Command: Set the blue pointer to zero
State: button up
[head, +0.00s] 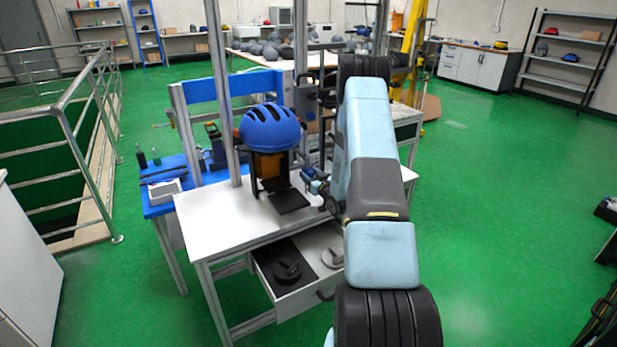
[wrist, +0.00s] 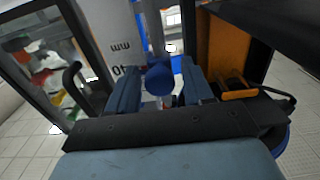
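In the wrist view a blue rounded part that looks like the pointer (wrist: 160,78) sits between the two blue fingers of my gripper (wrist: 160,90). The fingers stand apart on either side of it, and I cannot tell if they touch it. In the head view my gripper (head: 316,185) is low beside the tower, right of the black plate on the white table (head: 225,222). The pointer cannot be made out there.
A blue helmet (head: 270,127) sits on an orange and black stand above the table, left of my gripper. Metal uprights (head: 222,90) rise close by. An open drawer (head: 290,290) holds dark round parts below. A blue side bench (head: 160,205) stands left.

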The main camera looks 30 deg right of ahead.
grip_shut()
dwell(0.3)
